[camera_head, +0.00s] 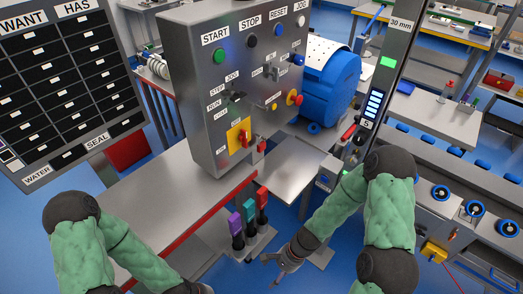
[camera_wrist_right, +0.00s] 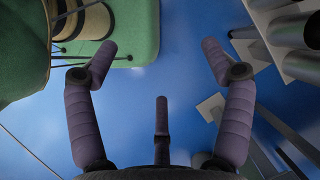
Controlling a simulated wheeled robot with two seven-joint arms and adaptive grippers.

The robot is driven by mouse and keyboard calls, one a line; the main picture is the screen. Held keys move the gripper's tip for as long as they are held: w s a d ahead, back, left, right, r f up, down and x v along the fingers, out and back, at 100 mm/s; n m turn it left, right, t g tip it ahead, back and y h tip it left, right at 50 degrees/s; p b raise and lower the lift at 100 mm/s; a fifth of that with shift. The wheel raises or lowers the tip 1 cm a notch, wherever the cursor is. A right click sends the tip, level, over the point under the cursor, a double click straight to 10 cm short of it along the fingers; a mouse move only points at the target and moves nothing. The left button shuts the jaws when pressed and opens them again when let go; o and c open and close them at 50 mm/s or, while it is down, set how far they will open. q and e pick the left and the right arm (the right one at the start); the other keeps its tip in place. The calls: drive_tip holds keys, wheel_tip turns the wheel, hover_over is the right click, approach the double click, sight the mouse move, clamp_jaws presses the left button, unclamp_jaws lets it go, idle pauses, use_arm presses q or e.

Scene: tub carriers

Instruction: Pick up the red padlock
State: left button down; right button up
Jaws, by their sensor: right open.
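I cannot surely identify the red padlock. A small red piece (camera_head: 262,146) hangs at the lower right of the grey control box, beside a yellow switch plate (camera_head: 239,135). A red-topped piece (camera_head: 262,196) with a dark lower part stands in a low rack beside a teal one (camera_head: 249,210) and a purple one (camera_head: 235,222). My right gripper (camera_head: 274,268) is open and empty, low and in front of this rack. In the right wrist view its fingers (camera_wrist_right: 160,75) are spread over blue floor. My left arm enters at the left; its fingers are out of frame.
The grey control box (camera_head: 205,100) rises over a red-edged metal table (camera_head: 165,205). A post with a display (camera_head: 385,75) and a conveyor (camera_head: 450,150) stand to the right. A black want/has board (camera_head: 65,85) is at the left. Blue floor (camera_head: 320,278) is open near my right gripper.

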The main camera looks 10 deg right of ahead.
drive_tip(key=w+r+m+t+y+b, duration=0.2)
drive_tip(key=w+r+m+t+y, duration=0.15)
drive_tip(key=w+r+m, duration=0.5)
drive_tip(key=m+t+y+b, duration=0.2)
drive_tip(key=m+t, duration=0.6)
drive_tip(key=t, duration=0.4)
approach(262, 146)
drive_tip(key=b+x, duration=0.4)
drive_tip(key=x, duration=0.5)
drive_tip(key=shift+w+a+f, duration=0.1)
drive_tip(key=shift+a, duration=0.05)
drive_tip(key=shift+w+a, duration=0.1)
drive_tip(key=c, duration=1.4)
